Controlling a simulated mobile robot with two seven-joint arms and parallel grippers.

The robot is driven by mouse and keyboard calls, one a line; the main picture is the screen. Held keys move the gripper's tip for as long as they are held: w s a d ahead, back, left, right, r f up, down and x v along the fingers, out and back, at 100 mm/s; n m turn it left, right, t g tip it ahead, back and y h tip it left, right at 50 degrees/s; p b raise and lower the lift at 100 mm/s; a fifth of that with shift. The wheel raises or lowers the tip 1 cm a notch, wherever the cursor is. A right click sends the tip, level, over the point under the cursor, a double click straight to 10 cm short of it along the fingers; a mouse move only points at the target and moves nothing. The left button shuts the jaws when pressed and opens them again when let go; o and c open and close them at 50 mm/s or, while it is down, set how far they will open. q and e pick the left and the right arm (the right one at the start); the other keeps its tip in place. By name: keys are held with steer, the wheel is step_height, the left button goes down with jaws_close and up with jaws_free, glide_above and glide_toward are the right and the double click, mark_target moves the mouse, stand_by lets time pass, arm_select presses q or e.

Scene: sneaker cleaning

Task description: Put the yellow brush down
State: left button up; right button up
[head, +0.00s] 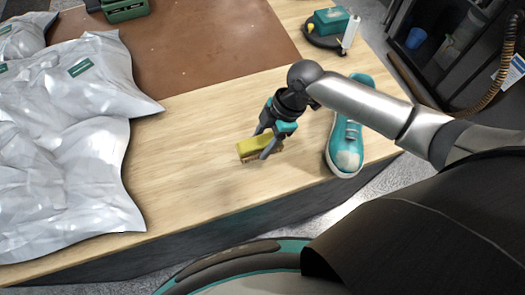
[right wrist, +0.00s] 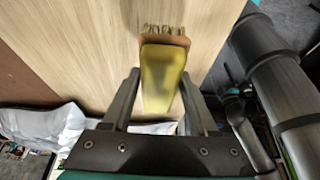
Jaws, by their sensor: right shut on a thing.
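The yellow brush (head: 258,147) has a yellow back and brown bristles on its lower side. My right gripper (head: 265,145) is shut on it, low over the wooden table near its front edge. In the right wrist view the brush (right wrist: 163,75) sits between the two fingers of the gripper (right wrist: 160,105), its bristles toward the top of the picture. I cannot tell whether the bristles touch the table. My left gripper is not in the head view.
A teal sneaker (head: 346,140) stands right of my right gripper. White plastic bags (head: 75,130) cover the table's left side. A brown mat (head: 190,50) lies at the back. A dark round tray (head: 312,38) with a teal box is at the back right. Bare wood (head: 180,150) lies left of the brush.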

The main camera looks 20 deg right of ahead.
steer(key=shift+f, duration=3)
steer(key=shift+b, duration=0.3)
steer(key=shift+f, duration=0.15)
steer(key=o, duration=1.2)
steer(key=shift+r, duration=0.25)
steer(key=v, duration=1.2)
steer(key=shift+f, duration=0.1)
